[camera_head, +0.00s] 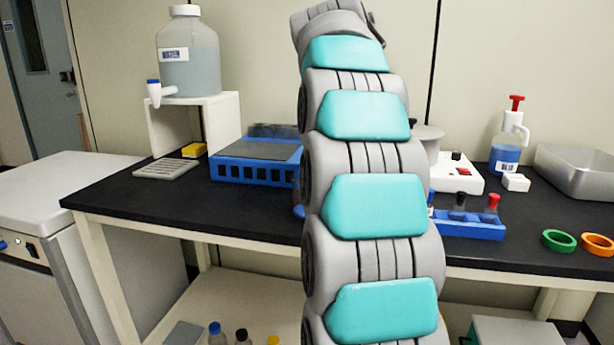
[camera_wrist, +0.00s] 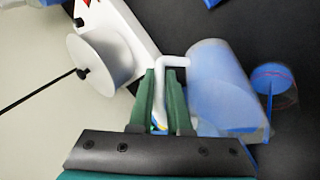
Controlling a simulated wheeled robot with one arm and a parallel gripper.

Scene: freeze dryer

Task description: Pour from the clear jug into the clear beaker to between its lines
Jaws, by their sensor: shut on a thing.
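In the wrist view my gripper (camera_wrist: 161,85) has green fingers shut on the pale handle of the clear jug (camera_wrist: 222,80). The jug looks bluish and see-through. How far it is tilted I cannot tell. A small clear vessel, which looks like the clear beaker (camera_wrist: 287,96), is just right of the jug, with blue in it and a faint reddish line. The level against its lines is too small to read.
The black bench (camera_head: 550,205) holds a white device (camera_head: 457,176), blue rack (camera_head: 468,226), blue pump bottle (camera_head: 507,150), metal tray (camera_head: 580,172), green ring (camera_head: 558,241) and orange ring (camera_head: 597,244).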

